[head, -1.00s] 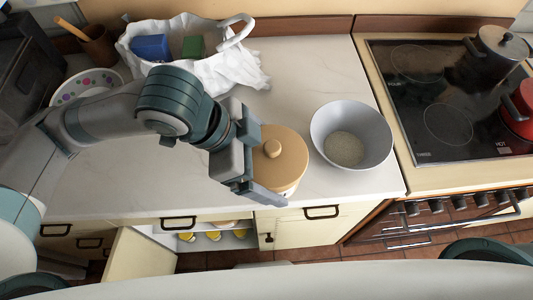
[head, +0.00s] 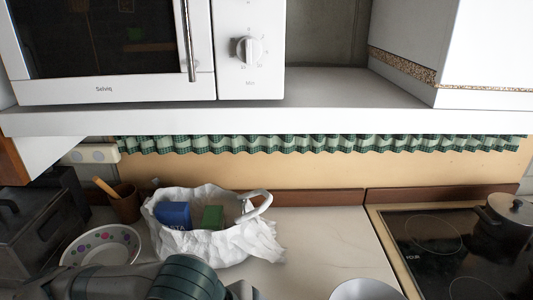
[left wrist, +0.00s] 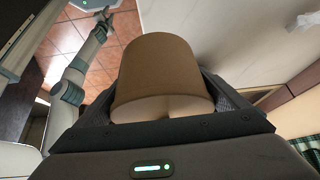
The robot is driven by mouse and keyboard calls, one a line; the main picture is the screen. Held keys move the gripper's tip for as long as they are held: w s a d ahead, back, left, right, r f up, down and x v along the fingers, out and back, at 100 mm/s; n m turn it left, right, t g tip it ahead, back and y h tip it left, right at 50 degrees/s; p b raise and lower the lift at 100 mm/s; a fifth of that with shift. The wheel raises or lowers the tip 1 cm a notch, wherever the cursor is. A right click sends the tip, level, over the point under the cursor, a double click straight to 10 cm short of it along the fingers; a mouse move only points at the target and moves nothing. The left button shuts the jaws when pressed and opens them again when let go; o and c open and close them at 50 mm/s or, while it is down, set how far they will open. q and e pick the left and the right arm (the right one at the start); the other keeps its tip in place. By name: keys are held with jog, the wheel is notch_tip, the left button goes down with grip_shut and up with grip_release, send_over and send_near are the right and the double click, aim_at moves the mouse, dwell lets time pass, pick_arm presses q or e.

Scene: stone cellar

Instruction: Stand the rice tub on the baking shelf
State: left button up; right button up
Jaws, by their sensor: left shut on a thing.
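The rice tub, a round tub with a tan top (left wrist: 165,65), fills the middle of the left wrist view. My left gripper (left wrist: 165,105) is shut on it, with one finger on each side. In the head view only part of my left arm shows at the bottom edge; the tub is out of sight there. A white wall shelf (head: 330,121) runs across the head view above the counter; no label tells whether it is the baking shelf. My right gripper (left wrist: 104,18) shows small in the left wrist view, its jaws unclear.
A white microwave (head: 110,90) stands on the wall shelf at left, a white box-like unit (head: 480,60) at right, with bare shelf between.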

pick_arm(q)
jog(key=w+a+n+t+y+b, duration=0.1)
jog(key=w+a+n+t+y, duration=0.5)
jog(key=w+a+n, duration=1.1)
jog(key=w+a, duration=0.3)
jog(key=a, duration=0.3)
jog(key=shift+w+a+y, duration=0.15)
jog(key=shift+w+y, duration=0.15)
jog(key=shift+r, duration=0.15)
dwell(0.4)
jog(key=shift+s, duration=0.1)
